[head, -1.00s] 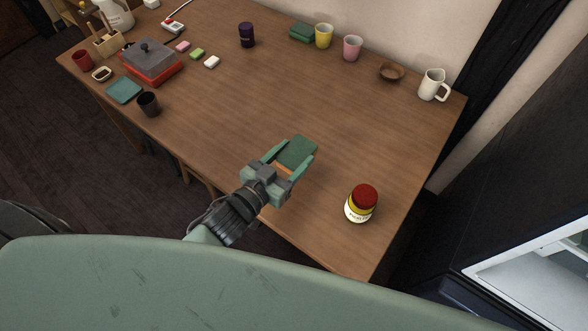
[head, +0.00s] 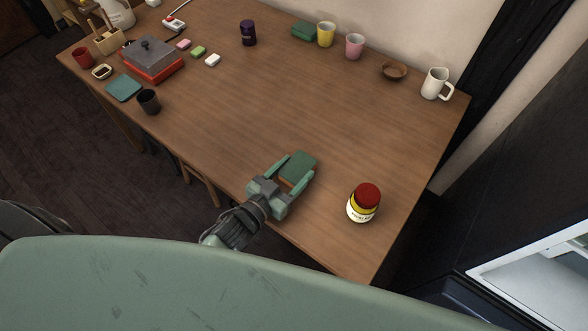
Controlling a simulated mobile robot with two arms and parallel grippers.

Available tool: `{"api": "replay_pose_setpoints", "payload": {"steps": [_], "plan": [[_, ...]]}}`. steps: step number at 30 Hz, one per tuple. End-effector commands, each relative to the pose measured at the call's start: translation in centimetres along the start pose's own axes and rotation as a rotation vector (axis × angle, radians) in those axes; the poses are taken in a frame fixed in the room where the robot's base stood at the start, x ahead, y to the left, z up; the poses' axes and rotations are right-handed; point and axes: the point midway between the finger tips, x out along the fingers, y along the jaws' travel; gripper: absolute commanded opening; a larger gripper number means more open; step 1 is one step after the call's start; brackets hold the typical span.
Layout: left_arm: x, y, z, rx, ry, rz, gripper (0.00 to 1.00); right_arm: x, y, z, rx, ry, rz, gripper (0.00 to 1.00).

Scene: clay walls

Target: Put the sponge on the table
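The sponge (head: 299,166), with a green top and an orange-brown lower part, is near the front edge of the wooden table (head: 235,145). My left gripper (head: 296,171) has one finger on each side of the sponge and is shut on it. The sponge is low over the tabletop. I cannot tell whether its underside touches the wood. The fingers and gripper body hide part of its near side. My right gripper is not in view.
A red-lidded jar (head: 364,203) stands to the right of the sponge. A white mug (head: 435,84), a wooden bowl (head: 394,71), a pink cup (head: 354,46) and a yellow cup (head: 326,34) line the back. A red-and-grey box (head: 151,62) stands at the left. The table's middle is clear.

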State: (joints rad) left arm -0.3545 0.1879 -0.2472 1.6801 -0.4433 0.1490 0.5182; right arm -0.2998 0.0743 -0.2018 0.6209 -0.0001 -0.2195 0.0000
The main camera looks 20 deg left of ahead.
Motion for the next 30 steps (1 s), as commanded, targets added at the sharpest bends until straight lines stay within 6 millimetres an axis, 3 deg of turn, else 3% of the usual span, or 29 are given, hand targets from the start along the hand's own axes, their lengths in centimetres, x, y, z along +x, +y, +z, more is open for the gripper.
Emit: {"api": "replay_pose_setpoints", "payload": {"steps": [1,2,14,30], "plan": [[0.0,0.0,0.0,0.000,0.000,0.000,0.72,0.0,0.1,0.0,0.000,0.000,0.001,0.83],[0.0,0.0,0.0,0.000,0.000,0.000,0.80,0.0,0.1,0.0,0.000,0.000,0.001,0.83],[-0.2,0.0,-0.5,0.000,0.000,0.000,0.80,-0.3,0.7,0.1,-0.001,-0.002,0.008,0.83],[-10.3,0.0,-0.2,0.000,-0.002,0.000,0.80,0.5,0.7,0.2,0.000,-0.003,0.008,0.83]]}}
